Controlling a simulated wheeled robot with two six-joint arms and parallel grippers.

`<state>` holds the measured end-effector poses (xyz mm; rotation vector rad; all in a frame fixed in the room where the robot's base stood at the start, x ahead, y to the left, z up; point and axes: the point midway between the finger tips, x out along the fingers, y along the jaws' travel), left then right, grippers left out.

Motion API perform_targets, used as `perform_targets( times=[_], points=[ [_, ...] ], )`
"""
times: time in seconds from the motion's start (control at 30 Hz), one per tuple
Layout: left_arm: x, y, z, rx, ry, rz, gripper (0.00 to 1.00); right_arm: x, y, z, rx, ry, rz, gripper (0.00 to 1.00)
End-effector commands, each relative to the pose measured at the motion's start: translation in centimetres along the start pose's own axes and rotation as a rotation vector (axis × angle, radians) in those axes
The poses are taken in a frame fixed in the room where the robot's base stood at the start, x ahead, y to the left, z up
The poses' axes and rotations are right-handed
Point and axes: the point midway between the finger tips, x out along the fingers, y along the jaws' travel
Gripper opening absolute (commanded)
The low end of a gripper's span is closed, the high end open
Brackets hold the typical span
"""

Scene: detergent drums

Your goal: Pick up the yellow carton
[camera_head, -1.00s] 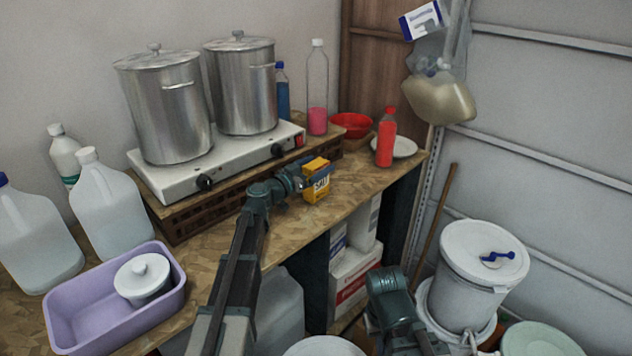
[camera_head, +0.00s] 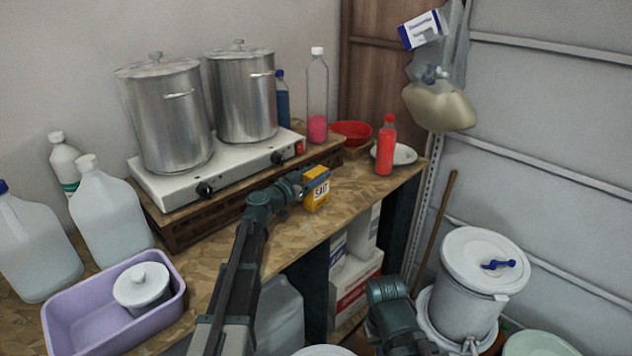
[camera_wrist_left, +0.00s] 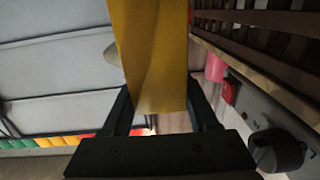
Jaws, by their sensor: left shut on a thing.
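The yellow carton (camera_head: 318,197), with a dark label reading what looks like SALT, is at the wooden worktop (camera_head: 285,232), in front of the hotplate's crate. My left gripper (camera_head: 306,181) is shut on it from the left. In the left wrist view the carton (camera_wrist_left: 150,55) fills the space between the two dark fingers (camera_wrist_left: 160,115). I cannot tell whether its base touches the worktop. My right arm shows at the bottom of the head view, but its fingers are not visible.
The hotplate (camera_head: 170,188) with two steel pots (camera_head: 165,115) stands behind the carton. A red bottle (camera_head: 385,150), white plate (camera_head: 405,154) and red bowl (camera_head: 352,132) stand to the right. A purple tub (camera_head: 65,320) is at the front left. The worktop's front edge is close by.

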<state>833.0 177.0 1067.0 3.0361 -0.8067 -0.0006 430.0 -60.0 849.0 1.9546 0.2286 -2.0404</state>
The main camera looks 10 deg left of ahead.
Motion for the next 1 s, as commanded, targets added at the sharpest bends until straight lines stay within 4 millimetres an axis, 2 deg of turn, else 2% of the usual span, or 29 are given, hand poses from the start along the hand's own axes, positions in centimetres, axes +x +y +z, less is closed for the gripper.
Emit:
perform_targets(
  times=[0.33,0.63,0.7,1.0],
  points=[
    [0.0,0.0,-1.2,0.0,0.001,0.0,0.0,-1.2,0.1,0.1,0.0,0.0,0.0,0.0],
    [0.0,0.0,-4.2,0.0,0.001,0.0,0.0,-4.1,0.4,0.2,0.0,0.0,0.0,0.0],
    [-1.2,1.5,-3.8,0.0,0.0,0.001,0.0,-3.7,0.4,0.2,0.0,0.0,0.0,0.0],
    [-6.6,8.2,-4.6,0.0,0.0,0.001,0.0,-4.5,0.4,0.3,0.0,0.0,0.0,0.0]
  ],
)
